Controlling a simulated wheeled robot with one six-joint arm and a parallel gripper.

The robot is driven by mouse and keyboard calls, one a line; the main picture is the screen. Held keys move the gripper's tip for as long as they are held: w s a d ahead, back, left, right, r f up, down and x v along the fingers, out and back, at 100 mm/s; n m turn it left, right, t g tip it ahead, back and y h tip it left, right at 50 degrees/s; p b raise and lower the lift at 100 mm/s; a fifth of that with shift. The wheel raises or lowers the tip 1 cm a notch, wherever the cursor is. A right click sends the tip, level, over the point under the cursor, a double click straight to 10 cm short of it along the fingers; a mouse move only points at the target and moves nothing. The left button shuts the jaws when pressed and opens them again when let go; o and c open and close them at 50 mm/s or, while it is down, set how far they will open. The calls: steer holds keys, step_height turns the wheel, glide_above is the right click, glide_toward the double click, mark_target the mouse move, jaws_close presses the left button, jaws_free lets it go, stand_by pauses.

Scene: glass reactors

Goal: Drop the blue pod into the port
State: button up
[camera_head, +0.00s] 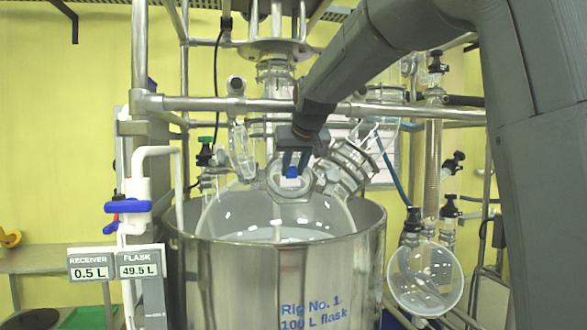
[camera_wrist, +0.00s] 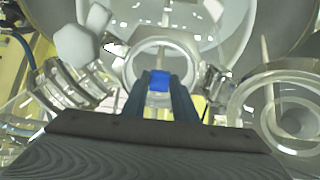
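The blue pod (camera_head: 292,172) is between the two fingers of my gripper (camera_head: 291,168). In the wrist view the blue pod (camera_wrist: 160,82) sits at the fingertips, with a finger of my gripper (camera_wrist: 160,88) against each side. The port (camera_head: 289,180) is a round glass neck on the front of the large flask, and the pod appears in front of its opening in the head view. In the wrist view the port's ring (camera_wrist: 163,43) lies just beyond the pod. I cannot tell how far the pod is from the opening.
The glass flask (camera_head: 225,215) sits in a steel vessel (camera_head: 235,280). A clamped glass neck (camera_head: 345,168) stands close on the right and a stoppered one (camera_head: 240,150) on the left. A round receiver flask (camera_head: 425,278) hangs at right.

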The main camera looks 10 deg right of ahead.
steer(key=o, duration=0.5)
steer(key=b+v, duration=0.3)
steer(key=v, duration=0.4)
steer(key=shift+s+r, duration=0.25)
steer(key=shift+s, duration=0.05)
stand_by(1.3)
